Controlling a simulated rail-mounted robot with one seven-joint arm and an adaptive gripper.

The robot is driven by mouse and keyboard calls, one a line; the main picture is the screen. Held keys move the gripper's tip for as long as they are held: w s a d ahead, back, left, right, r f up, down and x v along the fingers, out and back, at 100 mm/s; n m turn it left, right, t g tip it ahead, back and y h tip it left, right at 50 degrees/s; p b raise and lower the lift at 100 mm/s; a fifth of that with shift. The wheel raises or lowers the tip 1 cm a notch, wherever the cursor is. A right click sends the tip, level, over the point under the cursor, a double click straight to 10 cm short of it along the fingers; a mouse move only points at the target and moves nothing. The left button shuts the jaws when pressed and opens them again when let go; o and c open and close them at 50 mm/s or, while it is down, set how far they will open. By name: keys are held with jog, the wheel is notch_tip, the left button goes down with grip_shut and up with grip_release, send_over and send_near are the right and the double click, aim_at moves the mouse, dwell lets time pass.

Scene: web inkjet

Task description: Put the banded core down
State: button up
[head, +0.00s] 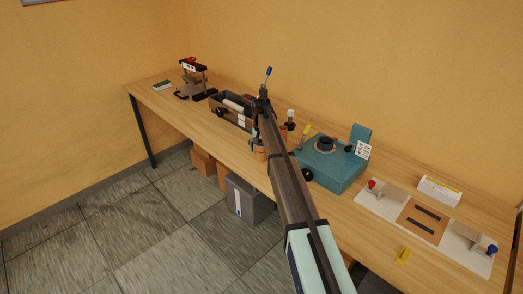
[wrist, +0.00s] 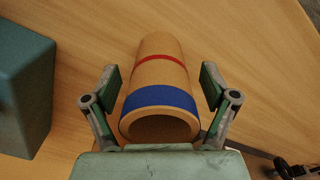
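The banded core (wrist: 160,75) is a tan, hollow tube with a blue band near its close end and a thin red band farther along. In the wrist view it lies between the two fingers of my gripper (wrist: 160,88), open end towards the camera. The fingers are spread, with a visible gap on each side of the core. Wood tabletop shows behind it; the frames do not show clearly how it meets the table. In the head view my arm hides most of the gripper and that spot.
A teal machine (head: 333,165) stands on the workbench just right of my arm. A dark open bin (head: 231,112) is to the left, with a black stand (head: 193,75) farther left. A white board fixture (head: 470,242) lies at the right. Boxes sit under the bench.

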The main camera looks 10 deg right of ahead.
notch_tip(320, 180, up, 12)
jog(key=b, duration=0.3)
jog(key=shift+r, duration=0.15)
dwell(0.4)
jog(key=shift+a, duration=0.1)
